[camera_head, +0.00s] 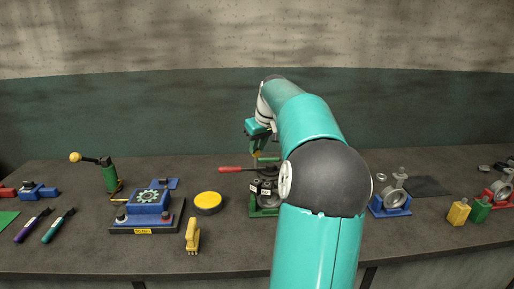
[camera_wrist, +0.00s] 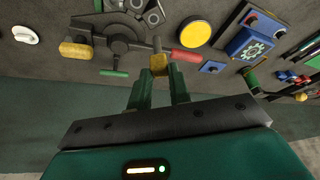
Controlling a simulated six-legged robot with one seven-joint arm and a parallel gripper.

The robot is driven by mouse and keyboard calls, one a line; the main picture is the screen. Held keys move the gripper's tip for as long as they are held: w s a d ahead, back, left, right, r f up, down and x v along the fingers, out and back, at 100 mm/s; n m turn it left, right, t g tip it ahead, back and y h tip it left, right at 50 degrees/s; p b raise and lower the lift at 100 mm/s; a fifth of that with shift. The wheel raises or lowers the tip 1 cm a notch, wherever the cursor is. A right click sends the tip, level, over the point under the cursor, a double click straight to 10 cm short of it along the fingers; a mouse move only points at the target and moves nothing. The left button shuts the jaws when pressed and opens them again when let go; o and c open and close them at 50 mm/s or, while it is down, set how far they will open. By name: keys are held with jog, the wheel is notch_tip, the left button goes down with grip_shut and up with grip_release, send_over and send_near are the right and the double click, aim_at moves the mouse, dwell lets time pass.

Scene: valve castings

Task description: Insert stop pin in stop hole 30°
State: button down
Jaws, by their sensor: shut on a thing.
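My gripper (camera_wrist: 159,88) has its green fingers shut on a small yellow piece with a thin brownish shaft, which I take to be the stop pin (camera_wrist: 158,65). In the wrist view the pin is beside a dark round fixture (camera_wrist: 119,40) and overlaps the inner end of its red handle (camera_wrist: 188,56). I cannot tell whether the pin touches the fixture. The 30° stop hole cannot be made out.
A yellow round tin (camera_head: 208,203) and a blue gear-marked box (camera_head: 149,202) stand left of the fixture. A yellow clamp-like piece (camera_head: 192,236) is in front. A blue stand with a grey ring (camera_head: 391,200) is right of my arm.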

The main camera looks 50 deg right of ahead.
aim_at(258, 156)
jog(key=shift+s, duration=0.1)
jog(key=shift+f, duration=2)
jog(key=shift+f, duration=0.1)
jog(key=shift+f, duration=0.9)
jog(key=shift+f, duration=0.15)
jog(key=shift+f, duration=1.5)
jog(key=c, duration=1.2)
grip_release()
